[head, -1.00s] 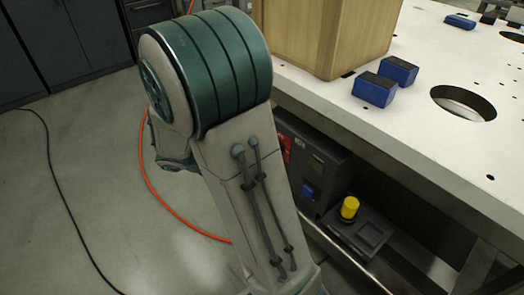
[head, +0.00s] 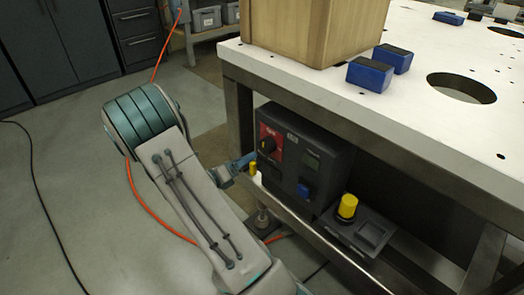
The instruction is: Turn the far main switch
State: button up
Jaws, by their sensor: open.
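The main switch (head: 268,146) is a dark rotary knob on a red plate, at the left end of the front of a dark grey control box (head: 318,152) under the table. My gripper (head: 253,163) shows small, at the end of my arm, just left of and slightly below the knob. It is open, with nothing seen between its fingers. Its tips are close to the box front; whether they touch it cannot be told. My arm hides part of the gripper.
The white table (head: 420,125) with round holes overhangs the box. A wooden crate (head: 310,30) and blue blocks (head: 369,75) stand on it. A yellow knob (head: 347,206) sits on a low panel at right. An orange hose (head: 147,205) lies on open floor at left.

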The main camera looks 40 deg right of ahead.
aim_at(263, 148)
jog(key=d, duration=0.3)
jog(key=d+b, duration=0.1)
jog(key=d, duration=0.4)
jog(key=shift+w+d, duration=0.35)
jog(key=shift+d, duration=0.05)
jog(key=c, duration=1)
